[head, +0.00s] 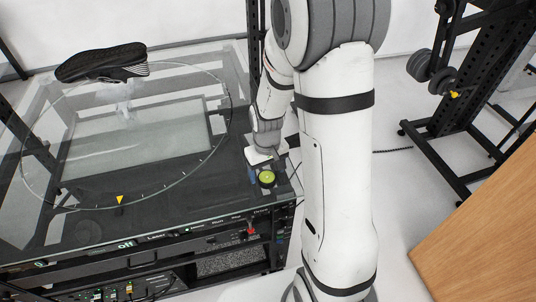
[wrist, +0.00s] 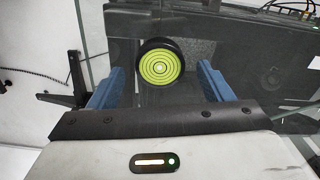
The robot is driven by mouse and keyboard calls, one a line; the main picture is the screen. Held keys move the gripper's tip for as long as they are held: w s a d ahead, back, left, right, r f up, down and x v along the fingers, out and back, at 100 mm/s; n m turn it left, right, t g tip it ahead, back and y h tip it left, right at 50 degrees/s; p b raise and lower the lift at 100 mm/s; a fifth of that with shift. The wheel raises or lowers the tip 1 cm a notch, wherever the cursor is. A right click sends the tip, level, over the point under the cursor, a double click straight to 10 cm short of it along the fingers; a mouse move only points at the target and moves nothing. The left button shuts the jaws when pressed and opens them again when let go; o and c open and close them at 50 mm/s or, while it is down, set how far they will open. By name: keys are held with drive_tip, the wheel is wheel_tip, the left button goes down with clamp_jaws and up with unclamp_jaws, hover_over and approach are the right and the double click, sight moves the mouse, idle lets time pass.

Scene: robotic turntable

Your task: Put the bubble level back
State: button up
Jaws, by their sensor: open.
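The bubble level (head: 266,178) is a round, yellow-green disc with a black rim. It is at the right front corner of the glass-topped turntable table (head: 225,190). In the wrist view the bubble level (wrist: 161,67) shows its ringed face between my two blue fingers. My gripper (wrist: 160,85) is open, with a finger on each side and a gap between each finger and the level. In the head view my gripper (head: 260,175) is small and partly hidden by my arm. I cannot tell whether the level rests on the surface.
A black shoe (head: 102,63) sits at the back of the glass top. A yellow triangular marker (head: 120,199) lies near the ring's front. A control panel with a red switch (head: 250,232) is below the front edge. A black rack with weights (head: 432,70) stands at right.

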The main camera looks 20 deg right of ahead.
sight(267, 176)
wheel_tip(267, 176, up, 10)
drive_tip(key=s+r+m+t, duration=0.2)
drive_tip(key=s+r+t, duration=0.1)
drive_tip(key=s+r, duration=0.7)
drive_tip(key=s, duration=0.4)
drive_tip(key=shift+s+d+r, duration=0.15)
drive_tip(key=shift+d+r, duration=0.05)
idle(0.9)
